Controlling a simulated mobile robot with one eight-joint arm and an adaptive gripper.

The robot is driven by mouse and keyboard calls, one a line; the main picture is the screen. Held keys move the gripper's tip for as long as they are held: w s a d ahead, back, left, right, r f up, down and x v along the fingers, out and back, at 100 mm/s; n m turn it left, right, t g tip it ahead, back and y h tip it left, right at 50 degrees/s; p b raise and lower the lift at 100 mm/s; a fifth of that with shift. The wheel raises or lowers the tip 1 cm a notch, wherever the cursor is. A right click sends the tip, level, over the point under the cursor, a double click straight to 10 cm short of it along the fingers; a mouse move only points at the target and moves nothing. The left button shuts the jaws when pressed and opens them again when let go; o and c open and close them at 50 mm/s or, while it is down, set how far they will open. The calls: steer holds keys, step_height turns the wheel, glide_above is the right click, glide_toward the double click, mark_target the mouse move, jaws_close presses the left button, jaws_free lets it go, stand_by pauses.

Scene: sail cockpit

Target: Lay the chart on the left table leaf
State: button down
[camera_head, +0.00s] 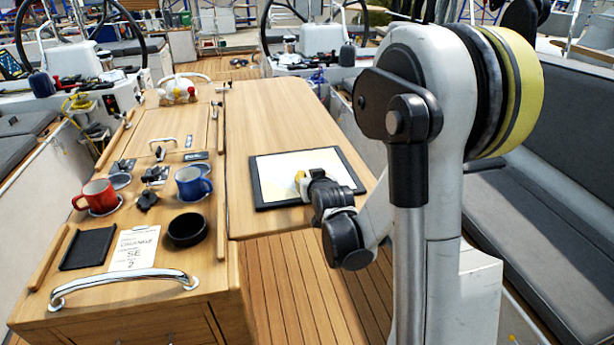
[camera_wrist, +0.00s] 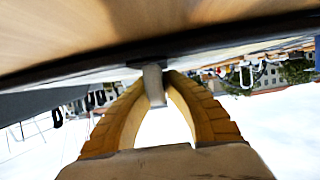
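The chart (camera_head: 285,166), a pale sheet with yellowish areas on a black-edged board, lies flat on or just above the wooden table leaf (camera_head: 268,115) to the right of the central console. I cannot tell whether it touches the leaf. My gripper (camera_head: 300,179) reaches over the chart from the right. In the wrist view my gripper (camera_wrist: 158,85) has its yellow fingers closed in on a small grey tab (camera_wrist: 154,86) beside the board's dark edge. The tab seems to belong to the chart.
The console holds a red mug (camera_head: 95,195), a blue mug (camera_head: 192,183), a black bowl (camera_head: 187,229), a black tray (camera_head: 88,248) and a note card (camera_head: 135,248). A chrome rail (camera_head: 125,284) crosses its near end. A grey bench (camera_head: 540,240) is at right. The leaf's far part is clear.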

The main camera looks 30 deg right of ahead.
steer(key=c, duration=1.6)
jaws_free()
steer(key=shift+r, duration=0.1)
steer(key=shift+r+p, duration=0.35)
steer(key=shift+p, duration=0.2)
steer(key=p+v, duration=0.3)
steer(key=v, duration=0.8)
steer(key=shift+s+a+r, duration=0.1)
steer(key=shift+s+r, duration=0.1)
steer(key=shift+s, duration=0.1)
steer(key=s+a+r+n+g+y, duration=0.1)
steer(key=s+a+g, duration=0.1)
steer(key=s+a, duration=0.3)
steer(key=s+a+r+n+g+y, duration=0.1)
steer(key=s+a+r+g, duration=0.1)
steer(key=s+a, duration=0.3)
steer(key=s+a+r+n+g+y, duration=0.1)
steer(key=s+a+g, duration=0.1)
steer(key=s+a, duration=0.3)
steer(key=shift+s+r+y, duration=0.15)
steer(key=shift+s+y, duration=0.25)
steer(key=shift+s, duration=0.55)
